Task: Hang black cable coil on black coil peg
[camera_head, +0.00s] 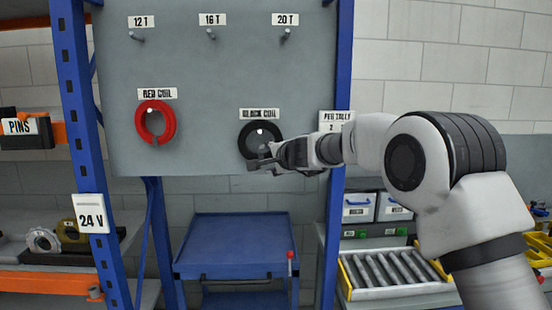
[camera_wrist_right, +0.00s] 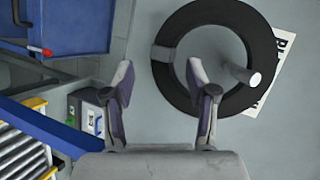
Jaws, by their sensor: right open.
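In the right wrist view the coil (camera_wrist_right: 208,11) is a thick black ring with a grey band. The black coil peg (camera_wrist_right: 242,73) passes through the ring's opening, near the label side, and its pale tip (camera_head: 260,131) shows in the head view. My right gripper (camera_head: 261,160) is at the coil's lower edge. In the right wrist view its fingers (camera_wrist_right: 159,66) are spread and empty, one overlapping the ring. My left gripper is out of view.
A red coil (camera_head: 141,121) hangs on the board's left. Three empty pegs (camera_head: 211,35) run along the top. A blue cart (camera_head: 234,226) stands below; a yellow-edged roller tray (camera_head: 387,271) is at lower right. Blue posts (camera_head: 81,125) flank the board.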

